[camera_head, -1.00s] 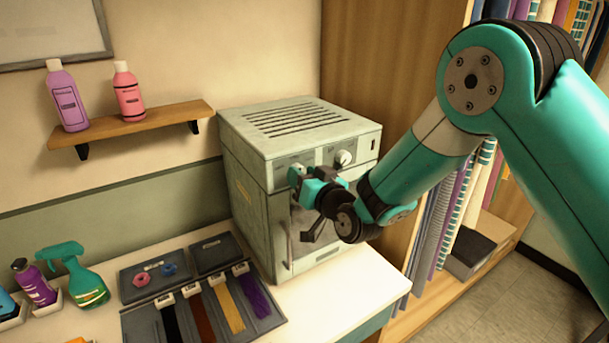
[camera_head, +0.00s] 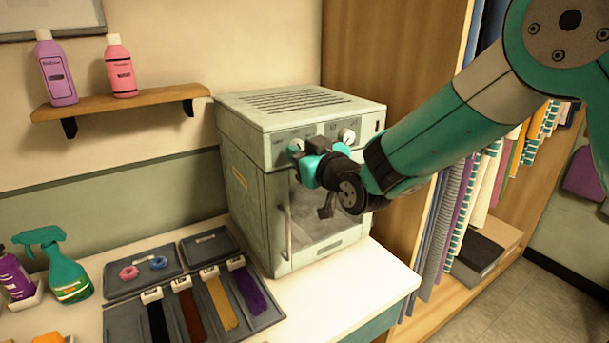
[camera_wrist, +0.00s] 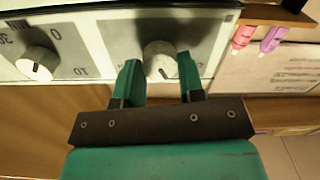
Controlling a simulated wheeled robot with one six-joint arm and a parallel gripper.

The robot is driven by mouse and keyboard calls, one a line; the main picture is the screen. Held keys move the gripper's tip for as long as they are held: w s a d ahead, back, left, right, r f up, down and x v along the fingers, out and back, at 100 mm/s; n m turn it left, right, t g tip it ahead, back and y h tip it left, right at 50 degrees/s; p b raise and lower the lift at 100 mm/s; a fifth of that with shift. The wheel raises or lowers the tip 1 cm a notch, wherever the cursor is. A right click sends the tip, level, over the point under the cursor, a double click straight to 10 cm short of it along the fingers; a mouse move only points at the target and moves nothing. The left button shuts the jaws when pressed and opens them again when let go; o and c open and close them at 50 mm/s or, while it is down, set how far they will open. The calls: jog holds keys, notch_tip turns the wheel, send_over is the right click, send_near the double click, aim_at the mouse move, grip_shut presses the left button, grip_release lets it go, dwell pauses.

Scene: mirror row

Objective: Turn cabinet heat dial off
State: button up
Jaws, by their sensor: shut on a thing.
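The cabinet (camera_head: 250,190) is a pale grey-green box on the counter with a vented top and a glass door. Two white dials sit on its front panel. The left dial (camera_head: 296,146) is partly hidden by my gripper (camera_head: 305,160), which reaches it from the right. In the wrist view, the teal fingers (camera_wrist: 159,66) stand on both sides of this dial (camera_wrist: 158,52), shut on it. Its dark pointer mark points toward the gripper side; most of the scale is unreadable. The right dial (camera_head: 346,136) is free; it also shows in the wrist view (camera_wrist: 37,63), with numbers around it.
A grey tray (camera_head: 272,317) with coloured strands lies left of the cabinet, near a green spray bottle (camera_head: 68,268). A wall shelf (camera_head: 120,104) holds two bottles. A wooden bookcase (camera_head: 375,60) stands right, behind my arm.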

jog(key=n+b, duration=0.7)
jog(key=b, duration=0.3)
jog(key=shift+f, duration=0.1)
jog(key=shift+b, duration=0.3)
jog(key=o, duration=0.9)
jog(key=b+v, duration=0.5)
jog(key=v, duration=1.2)
jog(key=shift+s+d, duration=0.15)
jog(key=shift+d, duration=0.05)
